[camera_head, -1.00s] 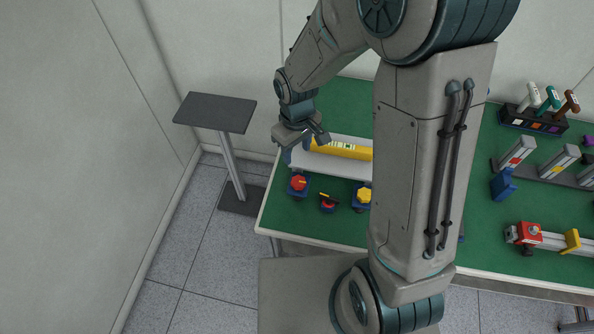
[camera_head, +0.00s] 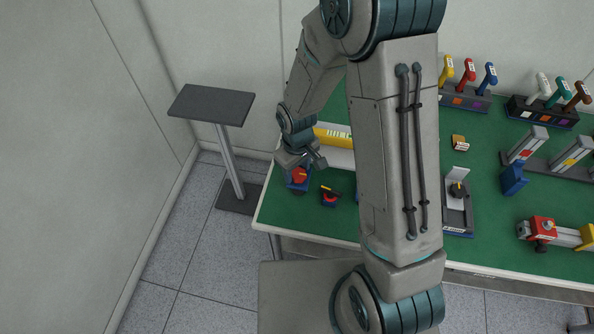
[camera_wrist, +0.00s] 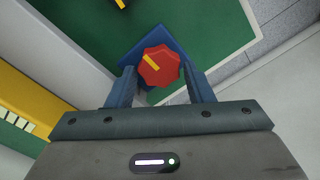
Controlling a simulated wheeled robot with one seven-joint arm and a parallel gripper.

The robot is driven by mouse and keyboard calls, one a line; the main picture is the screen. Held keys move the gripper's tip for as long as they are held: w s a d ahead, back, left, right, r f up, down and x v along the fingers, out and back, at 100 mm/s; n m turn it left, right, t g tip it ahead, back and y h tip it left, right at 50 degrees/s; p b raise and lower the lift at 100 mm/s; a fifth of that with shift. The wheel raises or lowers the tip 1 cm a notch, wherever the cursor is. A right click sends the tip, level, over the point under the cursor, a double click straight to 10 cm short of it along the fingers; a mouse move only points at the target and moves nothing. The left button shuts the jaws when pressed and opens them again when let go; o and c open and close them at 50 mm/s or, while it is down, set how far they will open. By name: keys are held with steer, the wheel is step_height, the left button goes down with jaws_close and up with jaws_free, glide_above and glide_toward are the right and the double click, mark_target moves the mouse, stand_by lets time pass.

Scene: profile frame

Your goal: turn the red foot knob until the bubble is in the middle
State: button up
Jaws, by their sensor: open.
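The red foot knob (camera_wrist: 158,66), with a yellow pointer mark, sits on a blue base (camera_wrist: 136,55) at the left end of the green table. It also shows in the head view (camera_head: 299,174), partly under my gripper (camera_head: 301,160). In the wrist view my gripper (camera_wrist: 160,85) is open, its two blue fingers on either side of the knob. I cannot tell whether they touch it. The yellow level (camera_wrist: 28,108) lies on a white beam (camera_head: 338,157) behind the knob. The bubble is not discernible in either view.
A smaller red knob with a yellow lever (camera_head: 329,197) stands just right of the foot knob. A black clamp-like fixture (camera_head: 457,208) and a red-and-yellow rail device (camera_head: 543,229) are farther right. Racks of coloured handles (camera_head: 465,98) stand at the back. A dark pedestal (camera_head: 212,104) stands left of the table.

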steer(key=c, duration=0.7)
